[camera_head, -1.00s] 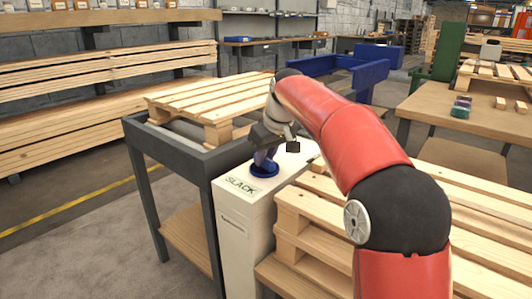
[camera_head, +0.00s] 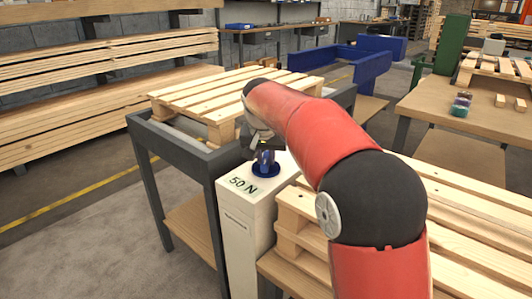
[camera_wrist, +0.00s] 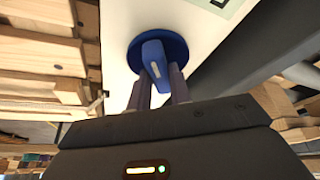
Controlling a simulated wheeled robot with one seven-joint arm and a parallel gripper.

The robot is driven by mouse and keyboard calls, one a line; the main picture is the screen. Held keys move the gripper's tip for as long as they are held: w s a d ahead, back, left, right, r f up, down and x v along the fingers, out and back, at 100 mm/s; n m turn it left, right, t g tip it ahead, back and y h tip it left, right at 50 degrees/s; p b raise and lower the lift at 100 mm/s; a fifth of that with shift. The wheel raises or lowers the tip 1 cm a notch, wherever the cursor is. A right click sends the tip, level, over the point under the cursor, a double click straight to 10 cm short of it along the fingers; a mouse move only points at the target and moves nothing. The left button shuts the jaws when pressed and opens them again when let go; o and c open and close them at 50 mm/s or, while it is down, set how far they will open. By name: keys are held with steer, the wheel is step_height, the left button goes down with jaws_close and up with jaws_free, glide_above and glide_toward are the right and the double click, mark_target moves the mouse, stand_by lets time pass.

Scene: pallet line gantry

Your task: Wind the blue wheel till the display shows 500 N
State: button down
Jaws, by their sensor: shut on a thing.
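The blue wheel (camera_head: 266,170) sits on top of a white post (camera_head: 246,232). It is a round blue disc with a raised blue grip, and it shows closely in the wrist view (camera_wrist: 177,47). The display (camera_head: 243,185) on the post's top reads "50 N". My gripper (camera_head: 262,157) is above the wheel, its fingers pointing down. In the wrist view my two grey fingers (camera_wrist: 160,88) are shut on the wheel's raised grip, one on each side.
A dark-framed roller table (camera_head: 185,148) bearing a wooden pallet (camera_head: 225,97) stands just behind and left of the post. Stacked pallets (camera_head: 300,232) stand close on the right. A wooden workbench (camera_head: 440,105) is further right. Open floor (camera_head: 90,245) lies at the left front.

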steer(key=shift+m, duration=0.3)
steer(key=c, duration=1.3)
jaws_free()
steer(key=v, duration=0.7)
steer(key=shift+a+r+p, duration=0.15)
steer(key=shift+r+p, duration=0.15)
steer(key=shift+p, duration=0.05)
steer(key=shift+s+r, duration=0.1)
steer(key=shift+s, duration=0.05)
